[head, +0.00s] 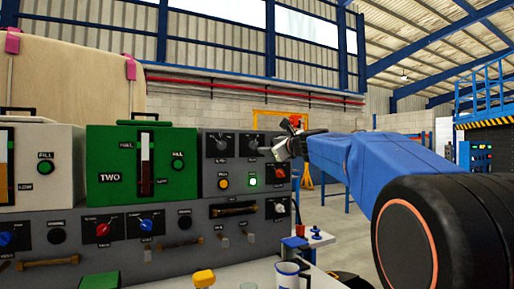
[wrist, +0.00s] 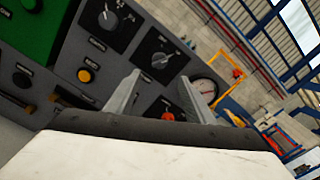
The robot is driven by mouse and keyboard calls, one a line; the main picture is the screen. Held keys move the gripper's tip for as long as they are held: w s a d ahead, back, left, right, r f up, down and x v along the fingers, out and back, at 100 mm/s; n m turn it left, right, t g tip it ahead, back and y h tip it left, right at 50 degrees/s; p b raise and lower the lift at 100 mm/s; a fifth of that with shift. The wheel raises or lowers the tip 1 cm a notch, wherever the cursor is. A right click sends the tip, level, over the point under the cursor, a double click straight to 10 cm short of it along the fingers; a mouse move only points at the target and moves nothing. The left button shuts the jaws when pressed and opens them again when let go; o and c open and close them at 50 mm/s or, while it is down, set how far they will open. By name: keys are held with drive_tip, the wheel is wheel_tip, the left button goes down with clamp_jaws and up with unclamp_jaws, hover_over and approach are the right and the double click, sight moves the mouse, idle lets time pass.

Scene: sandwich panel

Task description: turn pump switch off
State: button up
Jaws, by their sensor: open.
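The grey control panel (head: 211,150) carries two dark rotary switches at its upper right, the left one (head: 221,144) and the right one (head: 253,144). Both also show in the wrist view, the left (wrist: 107,18) and the right (wrist: 160,60). Their labels are too small to read, so I cannot tell which control is the pump switch. A yellow button (head: 223,184), a lit green button (head: 252,182) and a red control (head: 280,172) sit below. My gripper (head: 283,149) is open and empty at the panel's right end. In the wrist view its fingers (wrist: 160,88) point toward the panel.
A round gauge (wrist: 206,88) lies just right of my fingers in the wrist view. A green box (head: 110,160) stands on the left. A mug (head: 288,274) and a yellow knob (head: 204,278) are below the panel. Open floor lies to the right.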

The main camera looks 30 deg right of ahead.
sight(256, 146)
drive_tip(key=w, duration=1.1)
drive_tip(key=shift+w, duration=0.1)
drive_tip(key=c, duration=1.1)
